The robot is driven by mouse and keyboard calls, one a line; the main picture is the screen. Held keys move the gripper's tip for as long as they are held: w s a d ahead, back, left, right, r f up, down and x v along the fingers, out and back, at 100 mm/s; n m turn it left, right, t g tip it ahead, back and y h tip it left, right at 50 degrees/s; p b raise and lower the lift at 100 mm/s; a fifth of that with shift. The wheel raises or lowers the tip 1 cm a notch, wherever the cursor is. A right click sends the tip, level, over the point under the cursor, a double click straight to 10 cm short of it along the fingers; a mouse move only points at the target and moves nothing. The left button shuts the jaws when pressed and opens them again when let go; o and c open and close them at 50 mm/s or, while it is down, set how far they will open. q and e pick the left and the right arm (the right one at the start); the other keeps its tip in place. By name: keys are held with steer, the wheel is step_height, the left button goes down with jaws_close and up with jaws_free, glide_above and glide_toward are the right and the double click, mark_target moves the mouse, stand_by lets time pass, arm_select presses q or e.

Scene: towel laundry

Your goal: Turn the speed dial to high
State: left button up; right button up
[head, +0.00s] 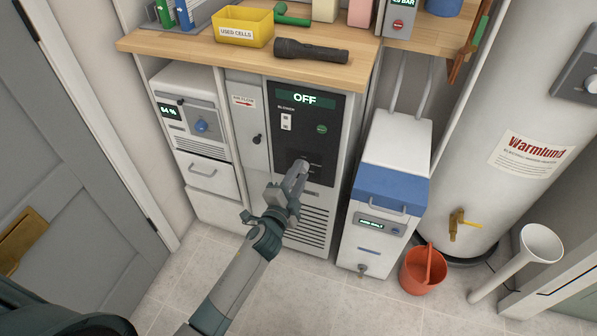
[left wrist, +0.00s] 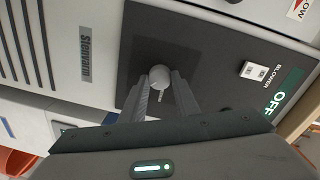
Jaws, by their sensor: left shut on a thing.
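The blower unit (head: 335,150) has a dark front panel with a lit display (head: 305,99) reading OFF. Below it are a white rocker switch (head: 286,122) labelled BLOWER and a green button (head: 321,129). The speed dial (left wrist: 160,76) is a round grey knob low on the dark panel in the left wrist view. My left gripper (head: 302,166) is at the dial, its two fingers (left wrist: 161,98) shut on it from either side. In the head view the gripper mostly hides the dial and its markings. My right gripper is not in view.
A wooden counter (head: 180,45) above holds a yellow USED CELLS bin (head: 244,26) and a black flashlight (head: 311,50). A white unit with a blue lid (head: 388,187) stands close on the right, with an orange bucket (head: 424,270) beside it. The floor in front is clear.

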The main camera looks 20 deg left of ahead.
arm_select(q)
steer(key=shift+d+m, duration=0.1)
steer(key=shift+m, duration=0.5)
steer(key=o, duration=1)
steer(key=shift+o, duration=0.2)
steer(key=shift+s, duration=0.1)
steer(key=s+a+r, duration=0.1)
steer(key=s, duration=1.6)
